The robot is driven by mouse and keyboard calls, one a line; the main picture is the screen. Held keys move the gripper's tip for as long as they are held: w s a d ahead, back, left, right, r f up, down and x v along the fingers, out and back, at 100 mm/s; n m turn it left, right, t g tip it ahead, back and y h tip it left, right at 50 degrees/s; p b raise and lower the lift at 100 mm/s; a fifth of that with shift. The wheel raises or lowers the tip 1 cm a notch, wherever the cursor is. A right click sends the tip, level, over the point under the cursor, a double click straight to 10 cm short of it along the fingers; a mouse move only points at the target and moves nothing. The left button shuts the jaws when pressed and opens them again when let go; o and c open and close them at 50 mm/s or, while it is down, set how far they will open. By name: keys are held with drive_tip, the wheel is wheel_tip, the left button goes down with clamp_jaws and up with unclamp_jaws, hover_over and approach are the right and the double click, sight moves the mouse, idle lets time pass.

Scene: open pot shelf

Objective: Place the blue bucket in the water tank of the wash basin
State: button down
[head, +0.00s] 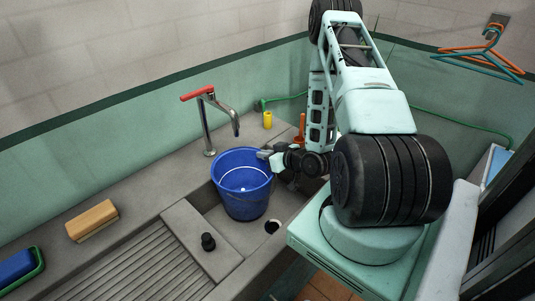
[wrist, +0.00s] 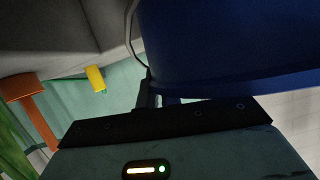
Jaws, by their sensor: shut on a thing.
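The blue bucket (head: 243,186) is upright in the head view, over the sunken water tank (head: 231,228) of the grey wash basin. I cannot tell whether its base touches the tank floor. My gripper (head: 268,155) is at the right side of the bucket's rim and is shut on it. In the wrist view the bucket's blue wall (wrist: 230,45) fills the upper right, and my gripper (wrist: 158,98) meets its edge. The fingertips are partly hidden there.
A tap with a red handle (head: 198,93) stands behind the bucket. A yellow cup-like thing (head: 267,120) is on the back ledge. A tan block (head: 92,220) and a blue-green box (head: 18,269) lie left. A black plug (head: 208,241) sits on the divider beside the ribbed board (head: 140,268).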

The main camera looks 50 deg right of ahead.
drive_tip(key=shift+d+f+p, duration=0.45)
drive_tip(key=shift+d+f, duration=0.05)
drive_tip(key=shift+f, duration=0.05)
drive_tip(key=shift+f+b, duration=0.65)
drive_tip(key=c, duration=1.6)
unclamp_jaws()
drive_tip(key=shift+r, duration=0.1)
